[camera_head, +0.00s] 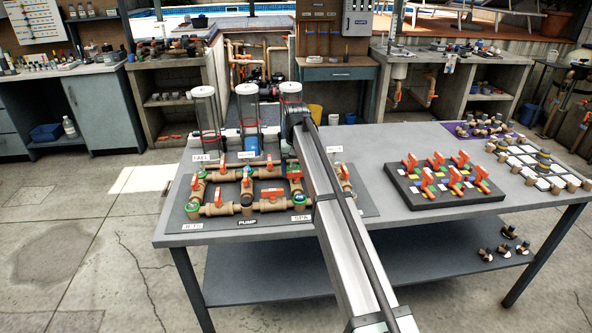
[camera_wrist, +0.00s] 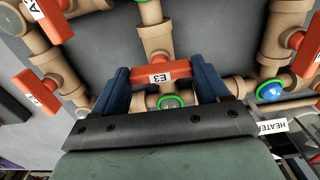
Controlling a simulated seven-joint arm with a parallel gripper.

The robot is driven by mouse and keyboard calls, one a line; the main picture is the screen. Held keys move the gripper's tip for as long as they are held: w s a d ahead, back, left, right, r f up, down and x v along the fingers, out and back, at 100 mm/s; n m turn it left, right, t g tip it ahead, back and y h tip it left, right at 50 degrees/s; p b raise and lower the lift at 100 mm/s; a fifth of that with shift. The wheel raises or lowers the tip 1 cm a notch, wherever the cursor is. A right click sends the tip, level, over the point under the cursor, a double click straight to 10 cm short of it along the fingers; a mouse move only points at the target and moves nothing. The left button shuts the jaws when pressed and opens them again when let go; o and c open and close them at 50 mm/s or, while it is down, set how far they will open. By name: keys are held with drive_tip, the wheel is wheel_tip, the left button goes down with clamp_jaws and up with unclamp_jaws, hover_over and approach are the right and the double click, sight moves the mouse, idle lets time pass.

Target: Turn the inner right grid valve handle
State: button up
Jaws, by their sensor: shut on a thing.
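In the wrist view an orange-red valve handle (camera_wrist: 150,76) with a white label reading E3 lies across the picture between the two blue fingers of my gripper (camera_wrist: 166,78). One finger is at each end of the handle, and the gripper is shut on it. The handle sits on a tan pipe (camera_wrist: 155,38) with a green-ringed fitting below it. In the head view the pipe grid stands on a grey board (camera_head: 190,226) on the table; my arm crosses its right part and hides the gripper and the held handle.
Other orange handles stand close by, one at left (camera_wrist: 42,92) and one at right (camera_wrist: 308,52) in the wrist view. Clear cylinders (camera_head: 205,112) rise behind the grid. A dark board (camera_head: 430,200) with several orange-handled valves lies to the right on the table (camera_head: 385,228).

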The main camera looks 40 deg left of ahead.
sight(297, 172)
drive_tip(key=o, duration=1.1)
drive_tip(key=shift+c, duration=0.2)
wheel_tip(297, 172, up, 14)
drive_tip(key=shift+d+f, duration=0.1)
drive_tip(key=shift+f, duration=0.05)
